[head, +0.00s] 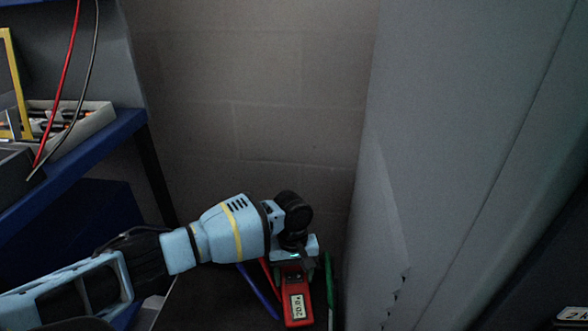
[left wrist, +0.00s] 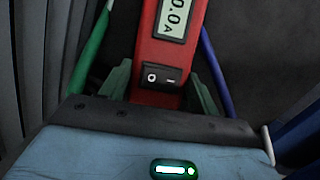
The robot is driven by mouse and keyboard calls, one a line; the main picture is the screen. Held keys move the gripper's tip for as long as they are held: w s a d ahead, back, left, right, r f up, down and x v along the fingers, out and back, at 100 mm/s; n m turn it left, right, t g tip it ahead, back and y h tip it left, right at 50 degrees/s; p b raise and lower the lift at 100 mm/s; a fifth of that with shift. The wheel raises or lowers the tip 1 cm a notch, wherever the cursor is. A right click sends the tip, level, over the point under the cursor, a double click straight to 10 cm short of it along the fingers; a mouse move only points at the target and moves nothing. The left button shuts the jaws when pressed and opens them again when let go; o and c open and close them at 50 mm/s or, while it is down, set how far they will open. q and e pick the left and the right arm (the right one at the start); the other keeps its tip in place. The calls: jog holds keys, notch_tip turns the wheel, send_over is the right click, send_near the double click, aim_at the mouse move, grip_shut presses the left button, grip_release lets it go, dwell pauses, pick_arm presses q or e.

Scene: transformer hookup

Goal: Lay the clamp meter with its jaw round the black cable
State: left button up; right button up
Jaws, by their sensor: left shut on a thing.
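The red clamp meter (head: 298,307) has a pale display and is held low in the head view by my left gripper (head: 297,256). I cannot make out a black cable near the meter. My right gripper is not in view.
Near the meter stand a green cable (head: 329,287), a blue cable (head: 258,291) and a red cable. A tall grey panel (head: 440,160) rises on the right. At left, a blue shelf (head: 95,150) carries a tray, with red and dark leads (head: 82,85) hanging above.

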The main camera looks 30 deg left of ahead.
pick_arm(q)
jog(key=o, duration=1.3)
jog(key=shift+f, duration=0.1)
jog(key=shift+c, duration=0.2)
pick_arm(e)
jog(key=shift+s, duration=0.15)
pick_arm(q)
jog(key=shift+r, duration=0.35)
jog(key=r+p, duration=0.1)
jog(key=r, duration=0.3)
jog(key=r+p, duration=0.1)
jog(key=r, duration=0.1)
jog(key=shift+w+a+r+p, duration=0.15)
jog(key=shift+w+a+p, duration=0.05)
jog(key=shift+a+p, duration=0.15)
jog(key=shift+r, duration=0.5)
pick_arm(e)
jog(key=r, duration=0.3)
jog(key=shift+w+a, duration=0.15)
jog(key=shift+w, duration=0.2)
